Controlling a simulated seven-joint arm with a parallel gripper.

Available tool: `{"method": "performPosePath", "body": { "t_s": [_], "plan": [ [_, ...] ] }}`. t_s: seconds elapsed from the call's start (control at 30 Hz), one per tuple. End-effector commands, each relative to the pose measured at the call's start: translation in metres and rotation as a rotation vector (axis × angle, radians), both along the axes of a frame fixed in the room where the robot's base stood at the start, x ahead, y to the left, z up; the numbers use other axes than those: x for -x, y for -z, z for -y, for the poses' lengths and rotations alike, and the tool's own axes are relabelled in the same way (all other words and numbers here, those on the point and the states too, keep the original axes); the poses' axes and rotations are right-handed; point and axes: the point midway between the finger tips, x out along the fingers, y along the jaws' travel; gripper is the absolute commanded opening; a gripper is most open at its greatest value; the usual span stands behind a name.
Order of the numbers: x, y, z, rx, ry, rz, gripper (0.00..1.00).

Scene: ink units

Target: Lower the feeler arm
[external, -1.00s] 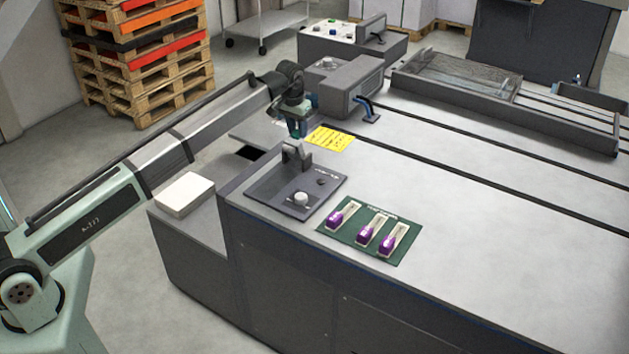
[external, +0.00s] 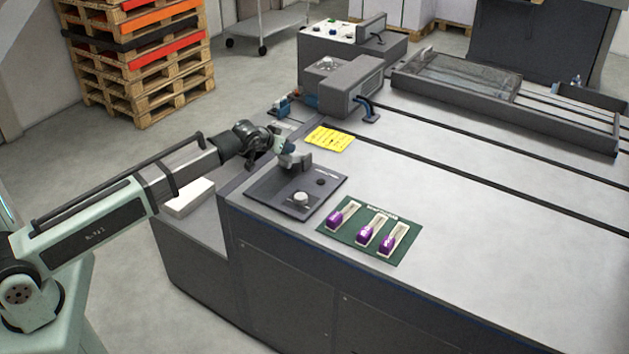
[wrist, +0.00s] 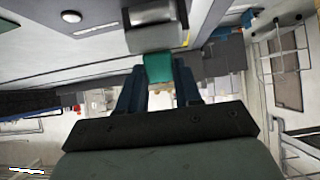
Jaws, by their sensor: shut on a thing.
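The feeler arm appears to be the dark grey lever (external: 297,160) at the back of a grey control panel (external: 272,191). In the wrist view, its grey block (wrist: 155,28) carries a teal tab (wrist: 158,68). My gripper (external: 284,147) comes in from the left, tilted, at the lever's end. In the wrist view, the blue fingers of my gripper (wrist: 159,84) are on either side of the teal tab and shut on it. The lever's lower joint is hard to make out.
The panel also has a white knob (external: 301,199). A green plate (external: 375,240) with several purple-ended switches lies to the right. A yellow label (external: 330,139) and a grey housing (external: 343,83) stand behind. A white block (external: 190,198) sits on the lower ledge.

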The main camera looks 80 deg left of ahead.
Motion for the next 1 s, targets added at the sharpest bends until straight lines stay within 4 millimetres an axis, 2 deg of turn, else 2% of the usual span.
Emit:
{"method": "performPosePath", "body": {
  "t_s": [0.5, 1.0],
  "plan": [
    [0.019, 0.032, 0.018, 0.016, -0.003, -0.015, 0.0],
    [0.022, 0.046, 0.023, 0.018, -0.003, -0.016, 0.0]
  ]
}}
